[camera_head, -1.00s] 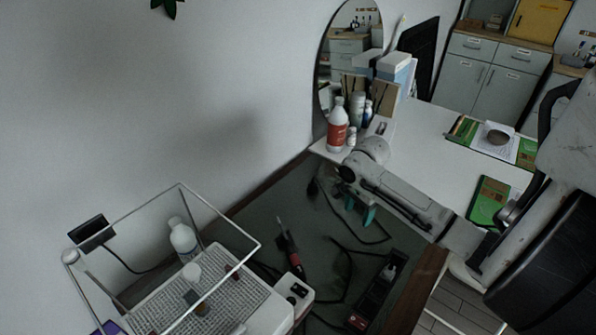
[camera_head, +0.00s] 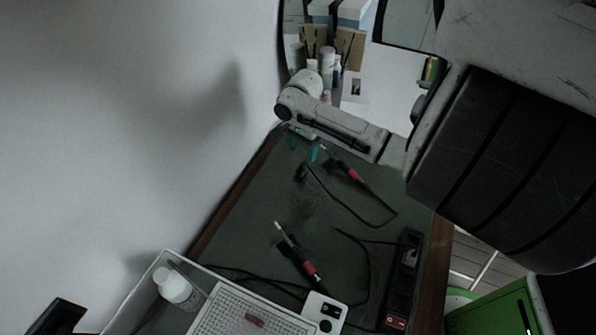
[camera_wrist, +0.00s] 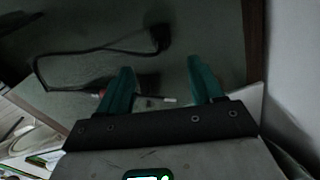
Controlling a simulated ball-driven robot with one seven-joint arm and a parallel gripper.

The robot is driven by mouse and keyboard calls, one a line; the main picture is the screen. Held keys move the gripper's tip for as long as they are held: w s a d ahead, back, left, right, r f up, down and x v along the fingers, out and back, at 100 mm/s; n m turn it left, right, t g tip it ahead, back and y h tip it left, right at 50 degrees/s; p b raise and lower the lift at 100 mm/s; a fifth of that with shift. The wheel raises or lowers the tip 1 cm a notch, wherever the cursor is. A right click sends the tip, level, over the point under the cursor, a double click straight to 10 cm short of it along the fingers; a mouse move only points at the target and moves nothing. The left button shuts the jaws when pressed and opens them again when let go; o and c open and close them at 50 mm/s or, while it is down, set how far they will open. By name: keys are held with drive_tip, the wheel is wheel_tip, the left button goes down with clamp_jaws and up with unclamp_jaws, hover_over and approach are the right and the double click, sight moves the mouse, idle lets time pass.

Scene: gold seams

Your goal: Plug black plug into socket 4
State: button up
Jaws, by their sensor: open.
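The black plug (camera_head: 300,172) lies on the dark mat at the end of a black cable. It also shows in the wrist view (camera_wrist: 160,38), just beyond the fingertips. My gripper (camera_head: 303,148) has teal fingers spread apart, with nothing between them in the head view. In the wrist view my gripper (camera_wrist: 160,68) is open, and the plug is ahead of the gap, not between the fingers. The black power strip (camera_head: 402,275) lies at the mat's right side with a red switch (camera_head: 396,323) at its near end. Its socket numbers are too small to read.
A red-handled soldering iron (camera_head: 303,262) lies mid-mat; another red-handled tool (camera_head: 350,172) lies right of the plug. A white soldering station (camera_head: 325,312) and a framed tray (camera_head: 235,312) with a white bottle (camera_head: 175,287) are in front. The wall borders the left.

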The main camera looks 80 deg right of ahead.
sight(301, 169)
drive_tip(key=shift+f, duration=0.1)
drive_tip(key=shift+f, duration=2.75)
drive_tip(key=shift+w+a+f, duration=0.1)
drive_tip(key=shift+f, duration=1.2)
drive_tip(key=shift+w+a+f, duration=0.1)
drive_tip(key=shift+f, duration=1.2)
drive_tip(key=c, duration=1.1)
drive_tip(key=shift+r, duration=0.15)
